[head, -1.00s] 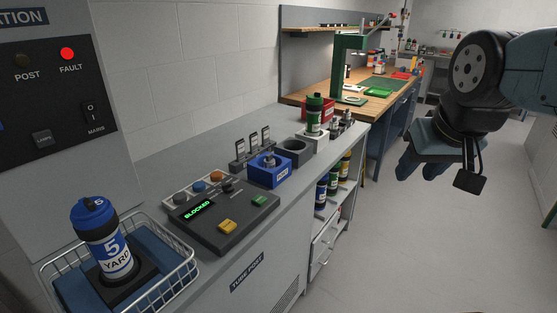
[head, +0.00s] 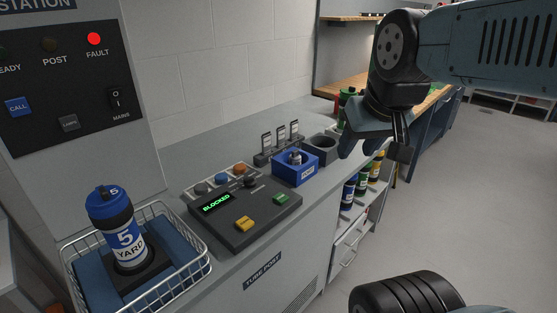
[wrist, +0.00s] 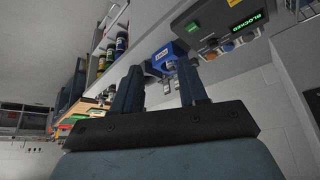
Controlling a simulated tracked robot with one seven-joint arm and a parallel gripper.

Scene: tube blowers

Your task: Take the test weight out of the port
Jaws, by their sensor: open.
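A blue open-topped block (head: 294,174) with a white label stands on the grey counter, and a small metallic piece (head: 295,157) sits upright in its opening. I cannot read the label or tell for sure that this piece is the test weight. My gripper (head: 372,146) is open and empty, above the counter's front edge and to the right of the block. In the wrist view, upside down, the blue block (wrist: 165,54) shows beyond and between my fingers (wrist: 158,70). My gripper hides part of the counter behind it.
A control panel (head: 240,215) reading BLOCKED is left of the block. A wire basket (head: 190,268) holds a blue canister (head: 125,235). A red FAULT lamp (head: 94,39) is lit.

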